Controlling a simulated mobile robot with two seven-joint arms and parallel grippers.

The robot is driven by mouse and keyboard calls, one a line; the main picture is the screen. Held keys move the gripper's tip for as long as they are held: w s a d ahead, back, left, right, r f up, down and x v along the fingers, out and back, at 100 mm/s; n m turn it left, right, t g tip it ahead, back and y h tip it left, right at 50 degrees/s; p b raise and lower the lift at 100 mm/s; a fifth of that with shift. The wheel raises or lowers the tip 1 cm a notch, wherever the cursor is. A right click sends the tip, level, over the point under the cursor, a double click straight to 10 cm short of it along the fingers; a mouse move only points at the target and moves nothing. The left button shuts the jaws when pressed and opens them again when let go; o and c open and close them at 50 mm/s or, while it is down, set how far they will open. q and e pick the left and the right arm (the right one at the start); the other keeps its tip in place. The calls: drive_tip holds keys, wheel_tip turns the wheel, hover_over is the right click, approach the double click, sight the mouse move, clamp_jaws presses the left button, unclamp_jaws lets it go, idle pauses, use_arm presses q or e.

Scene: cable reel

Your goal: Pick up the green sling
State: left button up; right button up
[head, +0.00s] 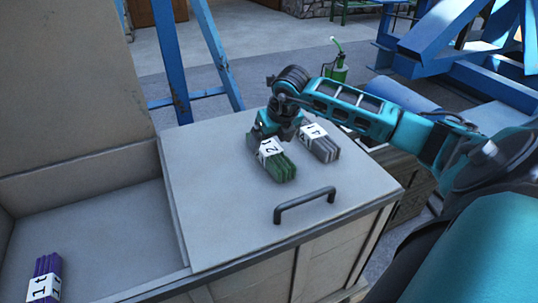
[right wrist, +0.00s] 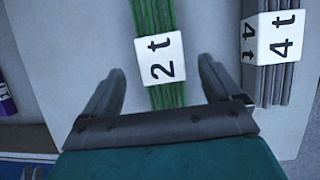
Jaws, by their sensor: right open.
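The green sling (head: 281,170) is a folded bundle with a white "2 t" label, lying on the grey lid of a box. It also shows in the right wrist view (right wrist: 151,17), with its label facing the camera. My right gripper (head: 264,140) is over the far end of the sling. In the right wrist view the gripper (right wrist: 160,82) is open, one finger on each side of the green sling near the label, with gaps visible on both sides. My left gripper is not in view.
A grey sling (head: 325,149) labelled "4 t" lies close beside the green one, near my right finger in the wrist view. A lid handle (head: 304,205) stands up in front. A purple "1 t" sling (head: 46,277) lies in the open compartment at left.

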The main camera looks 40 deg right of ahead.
sight(270, 147)
drive_tip(key=b+x, duration=0.1)
drive_tip(key=x, duration=0.4)
drive_tip(key=shift+f, duration=0.25)
drive_tip(key=shift+c, duration=0.4)
drive_tip(key=shift+d, duration=0.1)
drive_tip(key=c, duration=1.3)
drive_tip(key=shift+r, duration=0.1)
drive_tip(key=shift+c, duration=0.2)
